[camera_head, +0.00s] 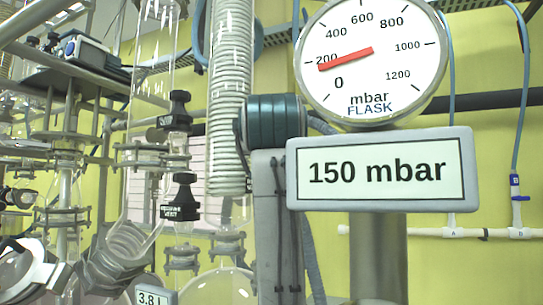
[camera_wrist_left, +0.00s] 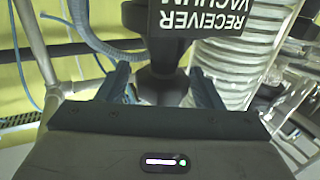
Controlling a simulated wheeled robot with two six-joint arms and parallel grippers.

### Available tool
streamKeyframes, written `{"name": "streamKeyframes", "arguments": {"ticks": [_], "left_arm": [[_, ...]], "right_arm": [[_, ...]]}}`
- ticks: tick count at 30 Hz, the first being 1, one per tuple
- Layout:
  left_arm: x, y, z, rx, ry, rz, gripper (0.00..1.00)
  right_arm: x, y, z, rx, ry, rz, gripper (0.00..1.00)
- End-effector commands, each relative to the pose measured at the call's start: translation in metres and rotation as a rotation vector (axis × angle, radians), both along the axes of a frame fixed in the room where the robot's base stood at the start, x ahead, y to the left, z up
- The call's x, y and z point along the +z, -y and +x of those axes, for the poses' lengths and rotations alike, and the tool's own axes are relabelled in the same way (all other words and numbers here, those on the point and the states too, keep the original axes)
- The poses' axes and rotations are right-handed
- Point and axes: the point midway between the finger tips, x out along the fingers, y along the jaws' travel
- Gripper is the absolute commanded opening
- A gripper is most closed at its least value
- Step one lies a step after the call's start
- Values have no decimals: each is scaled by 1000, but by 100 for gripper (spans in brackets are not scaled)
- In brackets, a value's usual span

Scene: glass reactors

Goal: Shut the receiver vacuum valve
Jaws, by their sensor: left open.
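In the left wrist view, a black valve (camera_wrist_left: 162,84) with a plate reading "RECEIVER VACUUM" (camera_wrist_left: 208,16), upside down, stands just beyond my left gripper (camera_wrist_left: 160,80). The gripper is open, with one blue finger on each side of the valve's dark lower part. I see no clear grip on it. In the head view two black valves show, an upper one (camera_head: 179,110) and a lower one (camera_head: 181,198). Their labels are too small to read, so I cannot tell which is the receiver valve.
A dial gauge marked FLASK (camera_head: 371,62) and a display reading "150 mbar" (camera_head: 380,170) fill the right. A ribbed white coil (camera_head: 230,90) stands close beside the valves. Glassware and clamps (camera_head: 60,220) crowd the left. Blue tubing (camera_wrist_left: 90,40) runs near the gripper.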

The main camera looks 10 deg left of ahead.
Motion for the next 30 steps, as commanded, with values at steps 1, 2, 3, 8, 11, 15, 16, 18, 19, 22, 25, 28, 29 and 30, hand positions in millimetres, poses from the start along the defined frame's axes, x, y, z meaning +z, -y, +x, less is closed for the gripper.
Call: {"name": "streamKeyframes", "arguments": {"ticks": [1, 2, 3, 8, 11, 15, 16, 18, 19, 22, 25, 28, 29, 30], "left_arm": [[0, 0, 0, 3, 0, 0, 60], [1, 0, 0, 3, 0, 0, 60], [1, 0, 0, 3, 0, 0, 60], [1, 0, 0, 2, 0, 0, 44], [1, 0, 0, 1, 0, 0, 25], [1, 0, 0, -3, 0, 0, 25], [1, -1, 0, -11, -1, -1, 25], [2, -1, 1, -47, -2, -2, 25], [3, -2, 1, -69, -1, -2, 25], [3, -2, 1, -155, -2, -2, 25], [4, -3, 1, -239, -1, -1, 25], [3, -3, 1, -321, -3, 0, 25], [3, -3, 1, -344, -3, 0, 25], [3, -3, 1, -376, -2, 0, 25]], "right_arm": [[0, 0, 0, 0, 0, 0, 67], [0, 0, 0, 0, 0, 0, 67], [1, 0, 0, 0, 0, 0, 67], [1, 0, 0, 0, 0, 0, 67], [1, 0, 0, 0, 0, 0, 67], [1, 0, 0, 0, 0, 0, 67], [2, 0, 0, 0, 0, 0, 67], [6, 0, 0, 0, 0, 0, 67], [8, 0, 0, 0, 0, 0, 67], [16, 0, 0, 0, 0, 0, 67], [22, 0, 0, 0, 0, 0, 67], [29, 0, 0, 0, 0, 0, 67], [31, 0, 0, 0, 0, 0, 67], [34, 0, 0, 0, 0, 0, 67]]}}
